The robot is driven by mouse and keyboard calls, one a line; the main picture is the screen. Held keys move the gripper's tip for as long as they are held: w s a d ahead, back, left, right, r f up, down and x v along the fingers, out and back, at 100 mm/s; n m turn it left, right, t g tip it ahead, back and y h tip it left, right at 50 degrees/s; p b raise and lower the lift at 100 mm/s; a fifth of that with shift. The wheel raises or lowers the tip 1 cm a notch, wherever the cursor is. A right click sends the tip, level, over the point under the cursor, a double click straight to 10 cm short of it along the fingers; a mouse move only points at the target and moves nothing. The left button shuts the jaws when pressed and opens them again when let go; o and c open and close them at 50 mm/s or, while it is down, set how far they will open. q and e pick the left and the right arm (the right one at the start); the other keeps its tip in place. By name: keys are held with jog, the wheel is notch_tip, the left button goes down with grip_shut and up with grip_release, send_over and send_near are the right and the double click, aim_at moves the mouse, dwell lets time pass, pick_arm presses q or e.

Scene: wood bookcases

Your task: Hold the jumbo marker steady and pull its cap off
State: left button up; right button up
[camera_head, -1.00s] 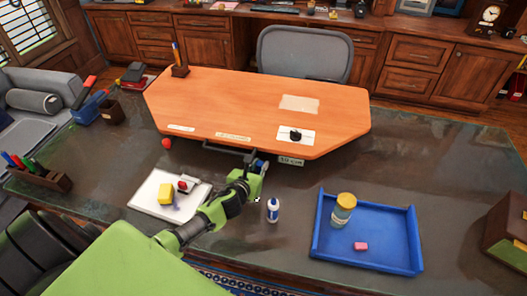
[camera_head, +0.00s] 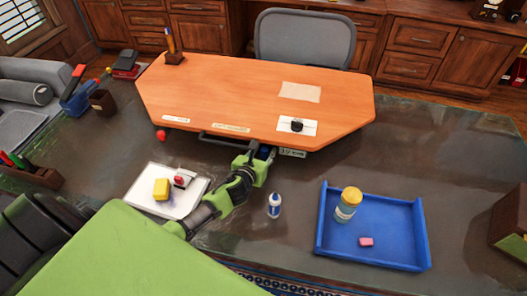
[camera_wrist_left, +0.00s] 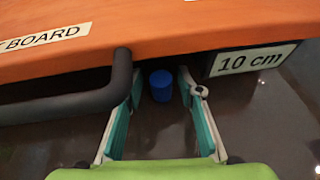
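A blue cylinder (camera_wrist_left: 161,86), which looks like the jumbo marker or its cap, stands by the front edge of the raised orange board in the left wrist view. A bit of blue (camera_head: 265,149) also shows at the gripper in the head view; the rest of it is hidden. My left gripper (camera_head: 262,158) reaches in from the lower left to the board's front edge. In the left wrist view its two fingers (camera_wrist_left: 160,115) are apart, one on each side of the blue cylinder, with gaps on both sides. My right gripper is not in view.
The orange board (camera_head: 240,85) overhangs close by, with a dark handle bar (camera_wrist_left: 75,103) left of the fingers and a "10 cm" block (camera_wrist_left: 252,60) right of them. A white board (camera_head: 140,190) lies left.

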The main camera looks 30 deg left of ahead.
pick_arm(q)
jog(key=shift+s+r, duration=0.15)
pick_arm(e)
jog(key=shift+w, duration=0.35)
pick_arm(q)
jog(key=shift+r, duration=0.2)
jog(key=v, duration=1.2)
jog(key=shift+a+f+p, duration=0.1)
jog(key=shift+p, duration=0.2)
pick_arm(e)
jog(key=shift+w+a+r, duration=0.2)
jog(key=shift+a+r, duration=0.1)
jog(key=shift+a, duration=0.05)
